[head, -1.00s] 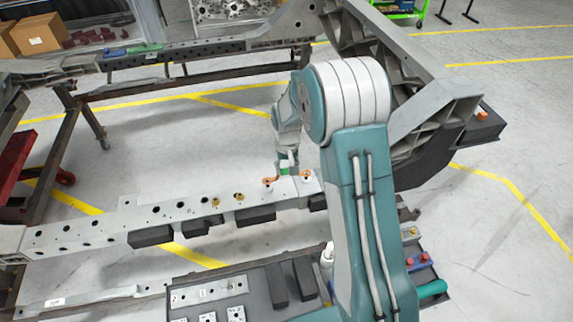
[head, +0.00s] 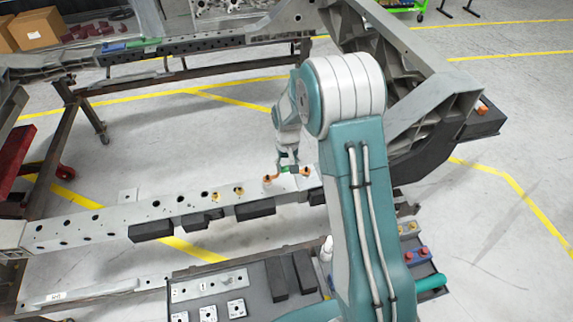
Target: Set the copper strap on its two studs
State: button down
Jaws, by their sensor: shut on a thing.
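The copper strap (head: 268,179) is a small orange piece at the right part of the long grey rail in the head view. Its left end shows left of my gripper, and its right end (head: 305,171) shows on the other side. My gripper (head: 289,169) points down from above and is shut on the strap's middle. The strap is at or just above the rail's top face; I cannot tell whether it touches. The two studs under it are too small or hidden to make out.
The grey rail (head: 150,210) has several holes and two brass-coloured fittings (head: 228,192) left of the strap. Dark blocks (head: 254,210) sit along its near side. A dark tray (head: 258,285) with plates and blocks lies in front. A large grey casting (head: 420,80) stands right.

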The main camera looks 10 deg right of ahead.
jog(key=shift+f, duration=0.35)
dwell(0.6)
jog(key=shift+c, duration=0.3)
grip_release()
jog(key=shift+r, duration=4.5)
